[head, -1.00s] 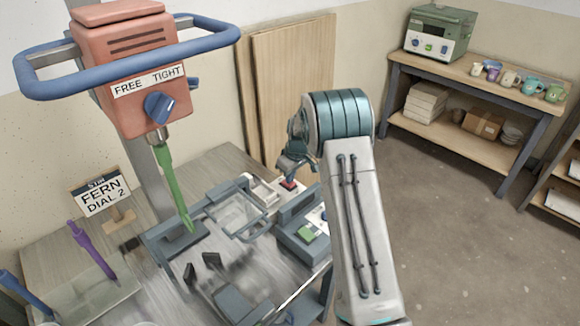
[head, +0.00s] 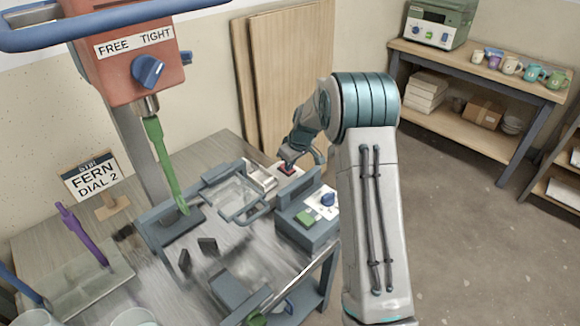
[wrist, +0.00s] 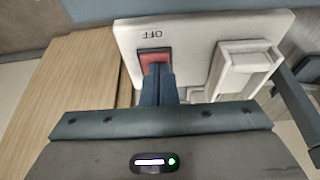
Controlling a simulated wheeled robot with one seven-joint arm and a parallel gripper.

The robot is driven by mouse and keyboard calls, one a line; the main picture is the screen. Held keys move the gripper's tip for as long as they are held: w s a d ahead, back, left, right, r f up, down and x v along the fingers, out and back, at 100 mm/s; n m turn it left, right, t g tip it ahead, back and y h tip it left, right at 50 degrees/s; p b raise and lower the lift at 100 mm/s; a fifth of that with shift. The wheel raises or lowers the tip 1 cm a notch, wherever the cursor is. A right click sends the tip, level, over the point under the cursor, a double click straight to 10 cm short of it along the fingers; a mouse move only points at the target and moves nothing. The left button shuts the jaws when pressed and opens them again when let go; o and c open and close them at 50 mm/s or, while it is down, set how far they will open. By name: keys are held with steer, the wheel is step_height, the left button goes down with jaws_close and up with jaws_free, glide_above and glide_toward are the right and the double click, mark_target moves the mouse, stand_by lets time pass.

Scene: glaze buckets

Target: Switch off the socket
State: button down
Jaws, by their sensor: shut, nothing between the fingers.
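The socket is a white plate (wrist: 200,30) with a red rocker switch (wrist: 155,55) and the word OFF beside the switch, upside down in the wrist view. A white plug or cover (wrist: 243,65) sits on the plate to the right of the switch. In the head view the red switch (head: 286,170) shows at the back of the bench, just under my gripper (head: 287,163). In the wrist view my gripper (wrist: 158,72) is shut and empty, its fingertips over the near part of the switch. I cannot tell whether they press it. The near part of the switch is hidden.
A mixer head (head: 125,65) with a dial and a green paddle (head: 165,165) stands left. A grey control box (head: 308,222) with a green button is right of the socket. Wooden boards (head: 285,85) lean behind. A shelf (head: 470,75) stands at back right.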

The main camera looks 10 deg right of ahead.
steer(key=shift+w+r, duration=0.1)
steer(key=shift+w+a+r, duration=0.15)
steer(key=shift+w+a, duration=0.25)
steer(key=shift+w, duration=0.15)
steer(key=shift+r+p, duration=0.35)
steer(key=shift+p, duration=0.05)
steer(key=v, duration=0.1)
steer(key=p+v, duration=0.1)
steer(key=v, duration=0.1)
steer(key=shift+w+a+r, duration=0.1)
steer(key=shift+w, duration=0.1)
steer(key=s+d+v, duration=0.1)
steer(key=s+v, duration=0.1)
steer(key=v, duration=0.8)
steer(key=shift+f, duration=0.4)
steer(key=shift+d, duration=0.1)
